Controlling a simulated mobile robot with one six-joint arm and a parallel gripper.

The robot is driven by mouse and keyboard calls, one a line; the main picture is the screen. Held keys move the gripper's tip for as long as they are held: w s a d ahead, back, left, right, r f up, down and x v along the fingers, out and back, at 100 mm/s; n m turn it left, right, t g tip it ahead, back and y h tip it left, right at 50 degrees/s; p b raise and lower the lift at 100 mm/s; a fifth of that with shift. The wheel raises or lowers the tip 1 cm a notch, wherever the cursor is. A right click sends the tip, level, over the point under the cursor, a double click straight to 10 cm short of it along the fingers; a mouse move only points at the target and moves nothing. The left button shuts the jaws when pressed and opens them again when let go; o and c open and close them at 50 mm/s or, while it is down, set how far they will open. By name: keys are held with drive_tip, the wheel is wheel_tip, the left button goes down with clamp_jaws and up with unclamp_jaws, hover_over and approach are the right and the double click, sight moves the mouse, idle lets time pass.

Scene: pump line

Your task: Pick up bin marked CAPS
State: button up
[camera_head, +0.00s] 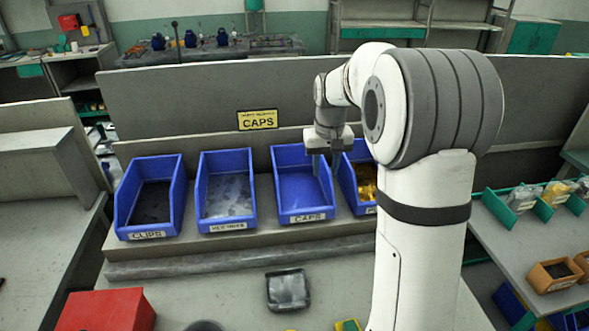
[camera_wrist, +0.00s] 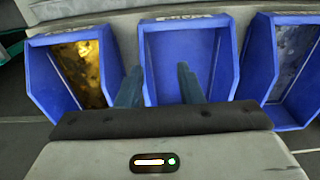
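The blue bin marked CAPS (camera_head: 298,197) is third from the left in a row on the bench; its front label reads CAPS, and its visible inside looks bare. In the wrist view the same bin (camera_wrist: 180,90) is in the middle, its label at the top. My gripper (camera_head: 326,168) is over the right side of this bin in the head view, pointing down. In the wrist view its two fingers (camera_wrist: 159,70) are apart with nothing seen held; one is near the bin's left wall, the other over its inside. Whether they touch the bin is unclear.
The CLIPS bin (camera_head: 150,198) and a bin of grey parts (camera_head: 227,190) stand left. A bin with yellow parts (camera_head: 364,188) sits close on the right, partly behind my arm. A yellow CAPS sign (camera_head: 257,119) is on the panel behind. A black tray (camera_head: 288,290) lies in front.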

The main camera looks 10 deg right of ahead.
drive_tip(key=p, duration=0.2)
hover_over(325, 177)
drive_tip(key=w, duration=0.1)
drive_tip(key=shift+g, duration=0.4)
wheel_tip(325, 177, down, 4)
drive_tip(key=shift+w+f, duration=0.1)
drive_tip(key=shift+w+d+f, duration=0.1)
drive_tip(key=shift+w+f, duration=0.05)
drive_tip(key=shift+f, duration=0.1)
wheel_tip(325, 177, down, 8)
drive_tip(key=shift+w+d+r+p, duration=0.1)
drive_tip(key=shift+d+r+p, duration=0.05)
drive_tip(key=shift+p, duration=1.1)
drive_tip(key=shift+c, duration=0.2)
clamp_jaws()
